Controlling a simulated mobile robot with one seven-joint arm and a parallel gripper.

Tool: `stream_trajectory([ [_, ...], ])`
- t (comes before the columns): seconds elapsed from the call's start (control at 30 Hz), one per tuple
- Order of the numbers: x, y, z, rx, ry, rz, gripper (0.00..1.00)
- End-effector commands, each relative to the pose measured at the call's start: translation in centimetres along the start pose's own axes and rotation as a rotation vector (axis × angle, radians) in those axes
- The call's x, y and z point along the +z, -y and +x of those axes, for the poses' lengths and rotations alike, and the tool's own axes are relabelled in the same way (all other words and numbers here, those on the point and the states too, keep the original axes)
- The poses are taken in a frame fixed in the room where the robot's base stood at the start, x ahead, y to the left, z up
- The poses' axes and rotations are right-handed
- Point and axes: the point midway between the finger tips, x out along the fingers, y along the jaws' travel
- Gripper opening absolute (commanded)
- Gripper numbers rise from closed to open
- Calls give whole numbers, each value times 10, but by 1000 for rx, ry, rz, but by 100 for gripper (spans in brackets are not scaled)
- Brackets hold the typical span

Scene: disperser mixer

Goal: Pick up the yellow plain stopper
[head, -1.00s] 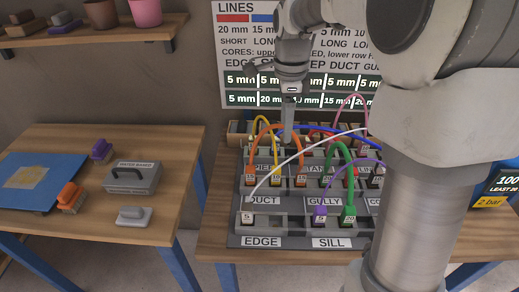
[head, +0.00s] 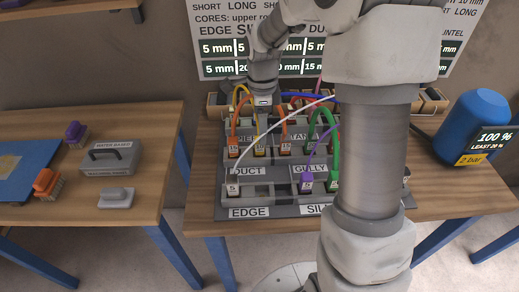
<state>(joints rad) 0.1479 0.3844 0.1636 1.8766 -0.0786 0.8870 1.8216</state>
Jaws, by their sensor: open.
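My gripper (head: 263,101) is at the back of the grey rack (head: 220,206), above its rear row. Its fingertips are hard to make out, and nothing shows held in it. A yellow looped line (head: 236,97) rises behind the orange lines, left of my gripper. Its front end sits in a plug (head: 260,145) in the rack's upper row. I cannot make out a separate yellow plain stopper. My arm hides the right part of the rack.
White, orange, green and purple lines loop over the rack close to my gripper. A wooden holder (head: 217,106) stands behind the rack. A blue tank (head: 472,122) stands at the right. The left table holds a grey box (head: 110,158) and brushes (head: 47,184).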

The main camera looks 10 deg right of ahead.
Motion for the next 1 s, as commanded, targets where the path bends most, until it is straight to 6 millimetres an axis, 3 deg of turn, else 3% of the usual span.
stream_trajectory([
  [0.33, 6, -2, 46, 2, -1, -1, 70],
  [0.67, 6, -1, 51, 0, 0, 0, 68],
  [1.0, 6, -1, 51, -1, 0, -1, 7],
])
